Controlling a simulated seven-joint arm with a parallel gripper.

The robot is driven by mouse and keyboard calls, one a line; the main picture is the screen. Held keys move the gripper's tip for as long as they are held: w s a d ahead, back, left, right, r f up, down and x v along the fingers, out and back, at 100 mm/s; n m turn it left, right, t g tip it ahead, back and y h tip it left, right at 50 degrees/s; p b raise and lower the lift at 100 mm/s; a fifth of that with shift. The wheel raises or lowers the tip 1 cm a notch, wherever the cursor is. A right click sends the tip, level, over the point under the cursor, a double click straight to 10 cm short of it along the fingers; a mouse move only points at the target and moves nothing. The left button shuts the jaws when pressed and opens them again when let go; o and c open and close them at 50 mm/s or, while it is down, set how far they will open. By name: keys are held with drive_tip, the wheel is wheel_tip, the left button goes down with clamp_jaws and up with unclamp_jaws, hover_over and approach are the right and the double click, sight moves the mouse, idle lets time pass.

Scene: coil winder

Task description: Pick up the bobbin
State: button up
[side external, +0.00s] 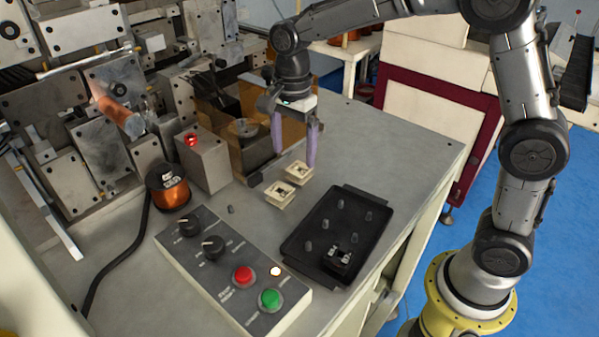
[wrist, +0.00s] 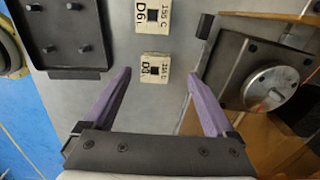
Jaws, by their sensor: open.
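Two small cream bobbins sit on the grey bench top in the side external view, a far one (side external: 298,172) and a near one (side external: 280,194). In the wrist view two cream pieces with black lettering and a dark square hole show, one (wrist: 155,68) near the line between my fingertips and one (wrist: 152,16) farther up at the top edge. My gripper (side external: 295,158) has purple fingers, points down and is open above the far bobbin. In the wrist view my gripper (wrist: 160,76) is apart and empty, its tips on either side of the lower bobbin.
A black tray with pegs (side external: 299,244) lies right of the bobbins, holding a small black part (side external: 337,261). A control box (side external: 232,272) and a copper wire spool (side external: 168,187) stand left. A metal block (wrist: 268,80) is close to my right finger in the wrist view.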

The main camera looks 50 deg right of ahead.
sight(300, 167)
drive_tip(key=f, duration=0.3)
drive_tip(key=d+f, duration=0.1)
drive_tip(key=shift+s+f, duration=0.3)
drive_tip(key=shift+s, duration=0.05)
drive_tip(key=shift+f, duration=0.45)
drive_tip(key=c, duration=1.4)
